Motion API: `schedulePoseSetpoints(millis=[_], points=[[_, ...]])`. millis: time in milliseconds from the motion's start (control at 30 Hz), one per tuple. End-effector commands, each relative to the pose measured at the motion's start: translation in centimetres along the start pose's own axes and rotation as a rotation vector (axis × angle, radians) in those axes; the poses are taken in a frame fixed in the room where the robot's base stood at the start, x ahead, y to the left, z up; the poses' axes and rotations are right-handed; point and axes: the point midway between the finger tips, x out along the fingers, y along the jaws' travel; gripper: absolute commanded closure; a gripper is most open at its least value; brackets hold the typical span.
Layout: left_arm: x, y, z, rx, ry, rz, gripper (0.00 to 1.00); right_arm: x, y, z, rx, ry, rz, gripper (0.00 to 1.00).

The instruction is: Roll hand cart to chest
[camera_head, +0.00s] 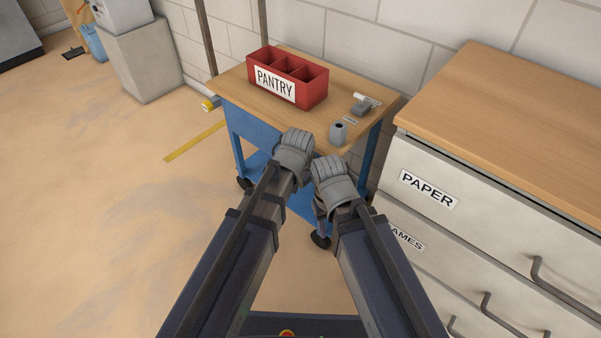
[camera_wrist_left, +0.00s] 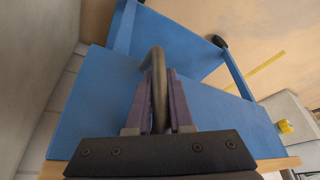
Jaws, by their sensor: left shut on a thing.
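The hand cart (camera_head: 312,120) has a wooden top and a blue frame with dark casters. It stands against the wall, close beside the chest (camera_head: 490,90), which has a wooden top and pale drawers labelled PAPER and GAMES. My left gripper (camera_head: 296,147) is at the cart's near side. In the left wrist view the fingers (camera_wrist_left: 160,103) are shut on the cart's dark curved handle (camera_wrist_left: 157,62), in front of the blue side panel (camera_wrist_left: 95,100). My right gripper (camera_head: 330,168) is beside the left one, near the cart's front corner; its fingertips are hidden.
On the cart top are a red PANTRY box (camera_head: 290,92), a small grey container (camera_head: 338,133) and a grey item (camera_head: 361,105). Yellow tape (camera_head: 195,142) marks the floor at the left. A grey cabinet (camera_head: 148,65) stands at the back left. Open floor lies left of the cart.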

Motion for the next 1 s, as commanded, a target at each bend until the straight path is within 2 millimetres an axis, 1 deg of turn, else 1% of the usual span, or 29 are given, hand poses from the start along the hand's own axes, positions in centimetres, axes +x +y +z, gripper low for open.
schedulePoseSetpoints(millis=[33, 267, 300, 533, 833, 1000], points=[[-0.1, 0.4, 0.4, 0.003, -0.006, 0.008, 1.0, 0.0, 0.0, 0.0, 0.0, 0.0, 0.0, 0.5], [-0.1, 0.5, 0.5, 0.004, -0.008, 0.011, 1.0, 0.0, 0.0, 0.0, 0.0, 0.0, 0.0, 0.5], [-0.1, 0.5, 0.5, 0.004, -0.008, 0.01, 0.76, 0.0, 0.0, 0.0, 0.0, 0.0, 0.0, 0.5], [-0.1, 0.4, 0.4, 0.003, -0.005, 0.008, 0.5, 0.0, 0.0, 0.0, 0.0, 0.0, 0.0, 0.5], [-0.2, 0.3, 0.2, 0.002, -0.003, 0.006, 0.5, -0.1, 0.0, 0.0, 0.0, 0.0, 0.0, 0.5], [-1.1, 0.3, 0.1, 0.002, -0.003, 0.006, 0.5, -1.0, 0.1, 0.1, 0.001, 0.0, 0.001, 0.5]])
